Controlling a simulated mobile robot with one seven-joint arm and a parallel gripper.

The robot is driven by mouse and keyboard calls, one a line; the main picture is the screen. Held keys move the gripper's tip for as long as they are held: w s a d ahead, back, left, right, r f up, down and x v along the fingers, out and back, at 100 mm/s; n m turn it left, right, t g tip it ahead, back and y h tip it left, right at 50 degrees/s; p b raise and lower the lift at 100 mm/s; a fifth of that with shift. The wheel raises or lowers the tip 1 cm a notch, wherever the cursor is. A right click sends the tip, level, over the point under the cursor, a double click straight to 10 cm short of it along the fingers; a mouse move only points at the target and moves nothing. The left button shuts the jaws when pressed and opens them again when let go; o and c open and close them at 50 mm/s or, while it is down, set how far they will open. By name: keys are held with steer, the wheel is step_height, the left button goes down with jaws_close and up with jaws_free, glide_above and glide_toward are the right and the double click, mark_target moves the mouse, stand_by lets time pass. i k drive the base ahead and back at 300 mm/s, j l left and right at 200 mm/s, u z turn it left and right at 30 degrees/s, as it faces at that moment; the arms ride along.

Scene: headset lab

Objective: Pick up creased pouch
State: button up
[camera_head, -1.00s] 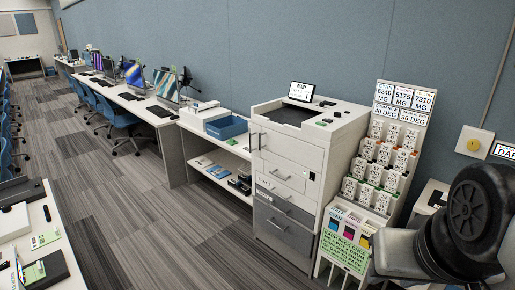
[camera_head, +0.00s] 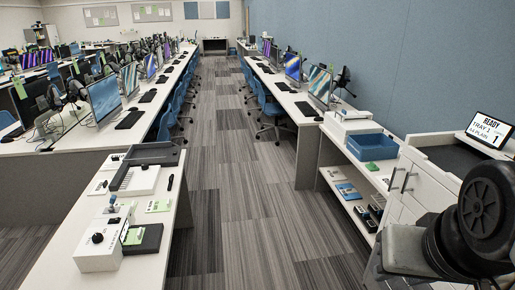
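I cannot make out a creased pouch for certain in the head view. Small flat items lie on the near left table (camera_head: 75,262), among them a black flat item (camera_head: 146,240) with a green card (camera_head: 134,237), and a pale green-marked sheet (camera_head: 158,206). They are too small to tell whether any is a pouch. Part of my arm shows at the lower right, but my gripper's fingers are not in view.
On the near table are a white box with a black knob (camera_head: 98,243) and a grey tray-like device (camera_head: 150,156). A white printer cabinet (camera_head: 412,182) and a shelf unit with a blue bin (camera_head: 371,146) stand right. The striped aisle floor (camera_head: 222,200) between is clear.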

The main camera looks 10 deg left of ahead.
mark_target(134, 236)
steer(key=i+j+u, duration=0.1)
steer(key=i+u, duration=0.7)
steer(key=i+l+u, duration=0.15)
steer(key=i+u, duration=0.25)
steer(key=i+l+u, duration=0.1)
steer(key=i+u, duration=0.35)
steer(key=i+l+u, duration=0.25)
steer(key=u, duration=0.2)
steer(key=i+l+u, duration=0.35)
steer(key=u, duration=0.15)
